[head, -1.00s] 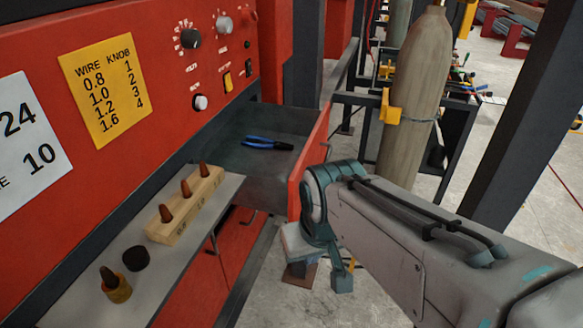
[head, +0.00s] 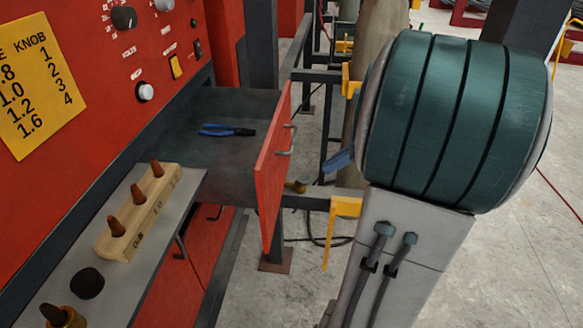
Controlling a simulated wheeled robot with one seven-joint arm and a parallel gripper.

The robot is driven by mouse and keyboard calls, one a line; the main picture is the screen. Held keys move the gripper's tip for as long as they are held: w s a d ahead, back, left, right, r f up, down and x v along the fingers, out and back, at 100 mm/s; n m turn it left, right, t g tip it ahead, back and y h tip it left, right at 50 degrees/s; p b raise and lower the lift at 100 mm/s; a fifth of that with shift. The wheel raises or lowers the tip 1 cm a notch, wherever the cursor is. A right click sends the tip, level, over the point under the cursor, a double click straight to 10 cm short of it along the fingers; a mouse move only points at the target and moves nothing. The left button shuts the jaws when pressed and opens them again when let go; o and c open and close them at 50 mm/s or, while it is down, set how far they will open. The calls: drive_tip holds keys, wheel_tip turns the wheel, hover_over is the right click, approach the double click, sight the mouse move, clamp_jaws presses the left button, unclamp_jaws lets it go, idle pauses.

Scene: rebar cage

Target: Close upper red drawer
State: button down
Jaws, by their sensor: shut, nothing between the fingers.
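The upper red drawer (head: 268,190) stands pulled open from the red cabinet. Its red front faces right, with a grey handle (head: 288,140) on its outer side. Blue-handled pliers (head: 226,130) lie inside the dark drawer. The large teal joint of my arm fills the right side of the head view. The rest of the gripper is hidden behind the joint. It appears shut and empty.
A grey shelf (head: 168,222) on the left bears a wooden block (head: 138,212) with several copper-coloured tips. Concrete floor shows at lower right.

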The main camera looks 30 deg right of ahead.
sight(271, 189)
drive_tip(key=shift+w+a+r+p+x, duration=0.2)
drive_tip(key=shift+a+r+x, duration=0.15)
drive_tip(key=shift+x, duration=1.7)
drive_tip(key=shift+w+a+r+p+x, duration=0.15)
drive_tip(key=shift+a+r+x, duration=0.15)
drive_tip(key=shift+x, duration=1.8)
drive_tip(key=shift+w+a+r+p+x, duration=0.2)
drive_tip(key=shift+a+r+x, duration=0.15)
drive_tip(key=shift+x, duration=1.7)
